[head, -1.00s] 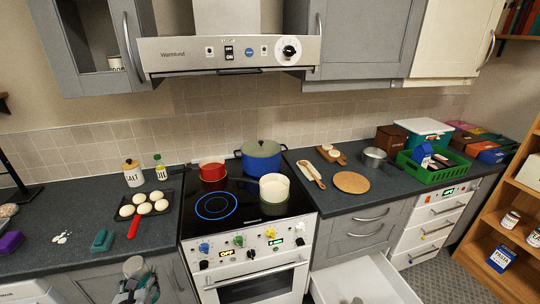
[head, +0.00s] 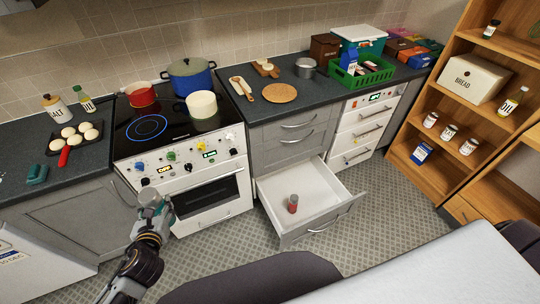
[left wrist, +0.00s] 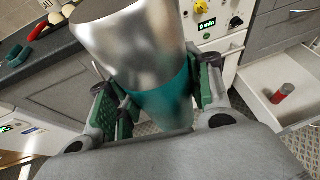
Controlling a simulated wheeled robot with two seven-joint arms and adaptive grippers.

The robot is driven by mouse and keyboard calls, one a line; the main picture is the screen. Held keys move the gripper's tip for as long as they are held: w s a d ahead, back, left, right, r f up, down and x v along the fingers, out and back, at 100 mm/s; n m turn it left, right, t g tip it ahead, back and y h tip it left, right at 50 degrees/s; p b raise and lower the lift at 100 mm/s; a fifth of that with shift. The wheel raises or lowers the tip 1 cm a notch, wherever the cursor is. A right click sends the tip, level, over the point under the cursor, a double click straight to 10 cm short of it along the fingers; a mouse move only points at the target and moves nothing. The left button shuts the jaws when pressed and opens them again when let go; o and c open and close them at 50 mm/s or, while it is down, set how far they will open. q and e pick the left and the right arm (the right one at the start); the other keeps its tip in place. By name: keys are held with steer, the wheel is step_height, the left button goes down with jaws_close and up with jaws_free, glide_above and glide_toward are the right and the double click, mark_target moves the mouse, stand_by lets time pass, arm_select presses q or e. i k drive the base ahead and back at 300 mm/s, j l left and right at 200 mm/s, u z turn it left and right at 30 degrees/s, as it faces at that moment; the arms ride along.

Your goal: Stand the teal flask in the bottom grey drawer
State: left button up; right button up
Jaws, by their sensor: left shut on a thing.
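The flask (left wrist: 135,45), silver with a teal band, fills the middle of the left wrist view, tilted. My left gripper (left wrist: 160,100) is shut around its teal part. In the head view my left gripper (head: 157,208) is in front of the oven's left side, left of the drawer, and the flask shows small there. The bottom grey drawer (head: 265,193) is pulled open, with a white inside. A red jar with a grey lid (head: 293,204) stands in it; the jar also shows in the left wrist view (left wrist: 282,93). My right gripper is out of view.
The oven (head: 205,195) is shut, left of the drawer. Around the red jar the drawer floor is clear. Its raised front panel (head: 320,226) faces the open floor (head: 395,195). A wooden shelf unit (head: 440,130) stands at the right.

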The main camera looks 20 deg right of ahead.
mark_target(320, 197)
steer(key=k+l+z, duration=0.2)
steer(key=l, duration=0.7)
steer(key=i+l+z, duration=0.1)
steer(key=l, duration=0.3)
steer(key=i+l+z, duration=0.15)
steer(key=l, duration=0.2)
steer(key=i+l+z, duration=0.25)
steer(key=i+l, duration=0.2)
steer(key=l, duration=0.15)
steer(key=i+z, duration=0.25)
steer(key=i, duration=0.35)
